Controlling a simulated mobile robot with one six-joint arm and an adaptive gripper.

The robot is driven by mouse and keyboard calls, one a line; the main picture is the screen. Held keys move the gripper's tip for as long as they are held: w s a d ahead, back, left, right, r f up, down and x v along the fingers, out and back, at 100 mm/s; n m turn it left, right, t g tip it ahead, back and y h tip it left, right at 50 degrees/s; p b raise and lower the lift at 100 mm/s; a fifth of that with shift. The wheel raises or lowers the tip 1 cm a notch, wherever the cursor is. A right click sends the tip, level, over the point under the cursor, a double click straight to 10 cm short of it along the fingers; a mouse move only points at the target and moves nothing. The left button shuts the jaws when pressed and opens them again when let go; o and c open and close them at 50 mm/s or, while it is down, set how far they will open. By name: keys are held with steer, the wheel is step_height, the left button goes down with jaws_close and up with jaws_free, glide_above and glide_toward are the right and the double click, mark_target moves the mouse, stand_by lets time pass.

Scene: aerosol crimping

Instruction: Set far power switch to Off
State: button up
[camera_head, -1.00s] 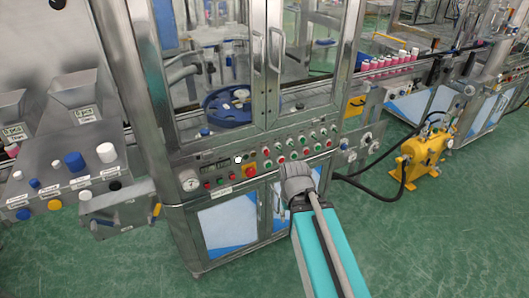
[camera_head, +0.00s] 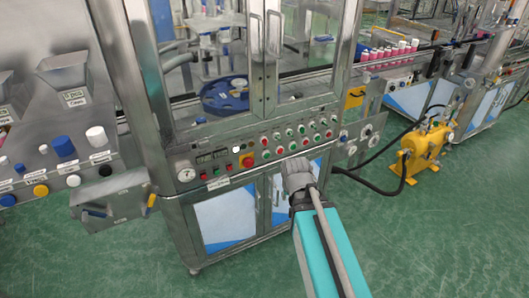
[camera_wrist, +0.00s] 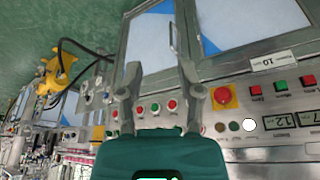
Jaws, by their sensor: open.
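The control panel (camera_head: 215,167) runs along the front of the steel machine, with rows of green and red buttons. A red knob on a yellow plate (camera_head: 247,160) sits on it and also shows in the wrist view (camera_wrist: 224,97). A white round spot (camera_head: 237,149) lies near it, also in the wrist view (camera_wrist: 249,125). No label that I can read marks the far power switch, so I cannot tell which control it is. My gripper (camera_head: 292,163) is in front of the panel's lower edge. In the wrist view my gripper (camera_wrist: 158,75) has its fingers apart, with nothing between them.
Cabinet doors (camera_head: 226,217) lie below the panel, and glass doors with handles stand above. A yellow pump (camera_head: 425,150) with black hoses stands on the floor at right. A stand with coloured caps (camera_head: 63,146) is at left. The green floor in front is clear.

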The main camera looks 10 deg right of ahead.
steer(key=w+a+f+m+t+y+b, duration=0.1)
steer(key=w+f+t+b, duration=0.1)
steer(key=w+t+b, duration=0.6)
steer(key=w+a+f+m+t+y+b, duration=0.1)
steer(key=w+t+b, duration=0.7)
steer(key=b, duration=1)
steer(key=shift+w+f+m+t+y+b, duration=0.35)
steer(key=shift+f+m+t+y, duration=0.25)
steer(key=shift+t, duration=0.4)
steer(key=shift+f, duration=0.1)
steer(key=shift+w, duration=0.1)
